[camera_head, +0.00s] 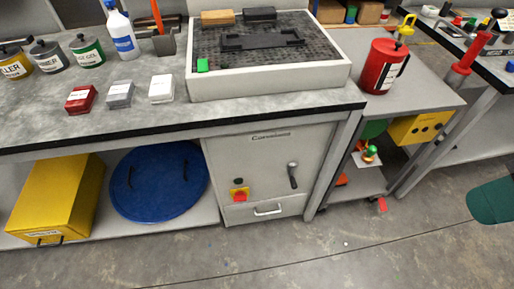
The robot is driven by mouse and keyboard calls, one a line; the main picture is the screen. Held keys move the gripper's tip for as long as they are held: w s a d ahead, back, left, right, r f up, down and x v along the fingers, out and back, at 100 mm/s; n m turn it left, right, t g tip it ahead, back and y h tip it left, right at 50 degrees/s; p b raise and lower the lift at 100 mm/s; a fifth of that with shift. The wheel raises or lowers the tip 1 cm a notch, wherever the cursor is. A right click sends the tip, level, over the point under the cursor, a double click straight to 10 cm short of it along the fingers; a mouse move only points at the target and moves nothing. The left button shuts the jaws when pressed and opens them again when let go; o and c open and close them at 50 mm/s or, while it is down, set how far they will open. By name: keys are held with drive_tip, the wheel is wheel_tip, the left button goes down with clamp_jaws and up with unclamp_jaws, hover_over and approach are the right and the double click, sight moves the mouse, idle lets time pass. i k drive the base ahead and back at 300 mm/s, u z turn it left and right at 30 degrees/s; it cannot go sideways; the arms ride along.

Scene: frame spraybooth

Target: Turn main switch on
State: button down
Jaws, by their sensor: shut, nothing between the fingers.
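A red switch knob (240,197) on a yellow plate (238,190) sits low on the left of the grey cabinet front (268,150) under the bench, and it looks like the main switch. It is small in the picture, so I cannot tell which way it is turned. A dark lever handle (292,175) is on the same front, to its right. My gripper is not in view.
A drawer handle (267,211) sits just below the switch. A blue round lid (159,181) and a yellow box (57,196) stand on the lower shelf at left. A dark green object (492,202) is at the right edge. The floor in front is mostly clear.

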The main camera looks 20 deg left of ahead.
sight(240, 196)
drive_tip(key=k, duration=0.5)
drive_tip(key=u, duration=0.7)
drive_tip(key=i, duration=0.4)
drive_tip(key=u, duration=0.95)
drive_tip(key=k, duration=1.25)
drive_tip(key=u, duration=0.05)
drive_tip(key=i, duration=0.8)
drive_tip(key=z, duration=0.05)
